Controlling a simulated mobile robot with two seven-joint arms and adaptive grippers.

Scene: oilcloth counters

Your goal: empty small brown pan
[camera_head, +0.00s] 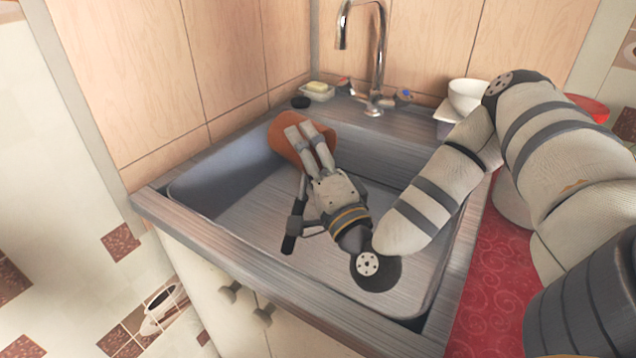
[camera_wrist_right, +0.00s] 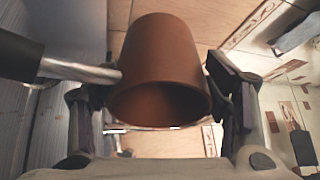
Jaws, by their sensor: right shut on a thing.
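The small brown pan (camera_head: 284,144) is over the back left part of the sink, tipped on its side. My right gripper (camera_head: 308,138) reaches in from the right and is shut on the pan. In the right wrist view the pan (camera_wrist_right: 166,50) sits between the two fingers (camera_wrist_right: 158,88), its open mouth turned toward the wrist. Its metal handle with a black grip (camera_wrist_right: 18,55) sticks out to the left. The inside of the pan is dark, and I see no contents in it. My left gripper is not in view.
The metal sink (camera_head: 245,205) lies below, its basin bare where visible. A tap (camera_head: 378,60) stands behind it. A soap dish (camera_head: 317,91) and a small black object (camera_head: 300,102) sit on the back rim. A white bowl (camera_head: 467,95) and red bowl (camera_head: 590,107) stand right, by the red oilcloth (camera_head: 490,285).

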